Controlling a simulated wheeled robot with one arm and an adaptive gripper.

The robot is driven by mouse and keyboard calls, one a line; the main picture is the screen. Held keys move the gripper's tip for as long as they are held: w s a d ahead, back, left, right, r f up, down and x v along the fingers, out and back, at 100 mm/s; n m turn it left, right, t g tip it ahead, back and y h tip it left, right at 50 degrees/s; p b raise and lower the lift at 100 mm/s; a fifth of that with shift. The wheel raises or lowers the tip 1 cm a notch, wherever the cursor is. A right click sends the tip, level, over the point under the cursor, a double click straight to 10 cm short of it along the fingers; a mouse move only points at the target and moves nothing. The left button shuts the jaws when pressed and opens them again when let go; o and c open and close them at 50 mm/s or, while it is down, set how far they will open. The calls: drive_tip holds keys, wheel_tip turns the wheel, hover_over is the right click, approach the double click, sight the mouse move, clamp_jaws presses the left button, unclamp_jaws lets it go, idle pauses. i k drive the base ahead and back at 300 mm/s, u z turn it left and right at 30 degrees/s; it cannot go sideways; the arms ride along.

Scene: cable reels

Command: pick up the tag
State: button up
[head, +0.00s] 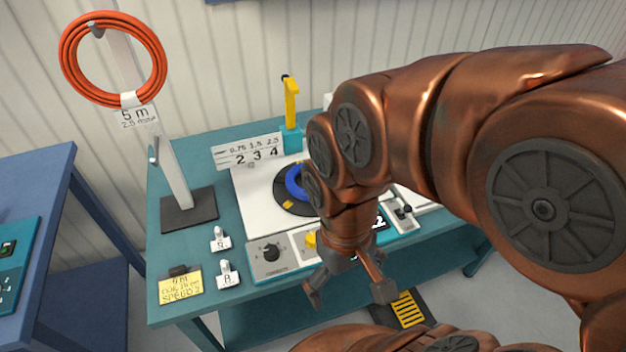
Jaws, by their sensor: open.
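Two small white tags with dark markings stand on the teal table: one (220,240) farther back, the other (228,274) nearer the front edge. A third white tag (135,117), reading about 6 m, hangs below the orange cable coil (68,62). I cannot tell which one the task means. My gripper (348,292) is open, pointing down, with nothing seen between its fingers. It is at the table's front edge, to the right of the two small tags and apart from them.
A yellow note (180,287) lies at the table's front left corner. A grey stand (176,175) holds the coil. A white machine with a knob box (268,256), blue ring (297,182) and yellow lever (291,103) fills the middle. A blue bench (42,185) stands left.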

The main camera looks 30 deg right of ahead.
sight(228, 279)
drive_tip(key=u, duration=0.45)
drive_tip(key=k, duration=1.1)
drive_tip(key=u, duration=0.7)
drive_tip(key=i, duration=0.75)
drive_tip(key=u, duration=0.45)
